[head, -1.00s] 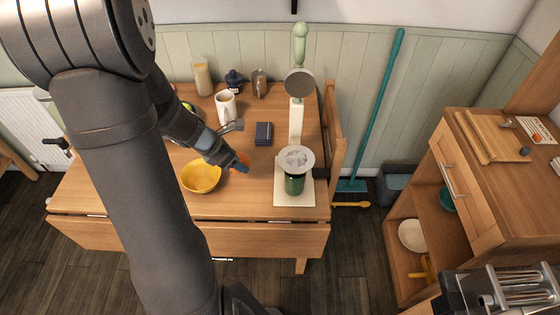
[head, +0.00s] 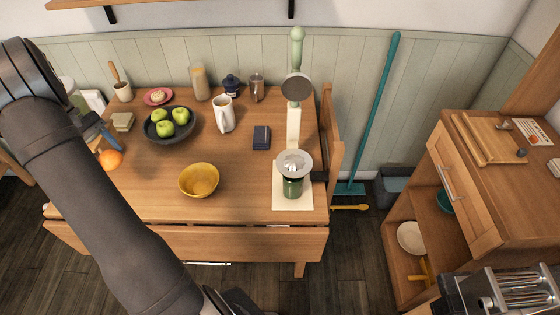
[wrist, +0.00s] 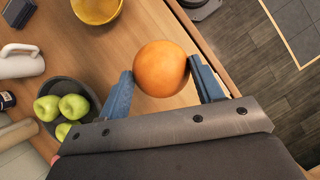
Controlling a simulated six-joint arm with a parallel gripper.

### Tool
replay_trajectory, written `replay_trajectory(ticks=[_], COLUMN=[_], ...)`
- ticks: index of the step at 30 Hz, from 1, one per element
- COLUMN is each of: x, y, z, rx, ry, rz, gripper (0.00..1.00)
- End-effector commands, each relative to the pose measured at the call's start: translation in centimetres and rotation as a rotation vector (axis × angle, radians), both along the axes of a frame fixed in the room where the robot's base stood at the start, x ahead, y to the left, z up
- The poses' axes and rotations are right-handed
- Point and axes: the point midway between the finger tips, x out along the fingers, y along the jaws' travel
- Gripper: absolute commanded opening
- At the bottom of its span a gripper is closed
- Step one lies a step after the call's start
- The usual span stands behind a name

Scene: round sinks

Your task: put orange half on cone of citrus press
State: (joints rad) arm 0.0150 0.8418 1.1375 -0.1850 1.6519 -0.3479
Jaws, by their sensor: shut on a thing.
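The orange (head: 111,159) is at the left end of the table and also shows between my fingers in the wrist view (wrist: 161,66). Only its rounded peel shows, so I cannot tell whether it is a half. My gripper (wrist: 161,76) is shut on it, one blue finger at each side; in the head view the gripper (head: 108,138) is partly hidden by my arm. The citrus press (head: 293,187) stands at the table's right on a pale base. Its ridged cone (head: 294,162) is bare, and the upper cup (head: 297,87) is raised above it on the column.
A yellow bowl (head: 199,181) stands between the orange and the press. A dark bowl of green apples (head: 150,131), a white jug (head: 224,114) and a small dark box (head: 261,138) are farther back. The front middle of the table is clear.

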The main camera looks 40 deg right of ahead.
Motion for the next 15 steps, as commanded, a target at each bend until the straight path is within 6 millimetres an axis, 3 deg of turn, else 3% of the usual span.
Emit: replay_trajectory(ticks=[10, 15], x=[1.1, 0.7], y=[4.7, 2.7], z=[1.1, 1.5], rx=[-0.001, 0.000], ry=[-0.001, -0.001], rz=[-0.062, -0.063], gripper=[0.37, 0.37])
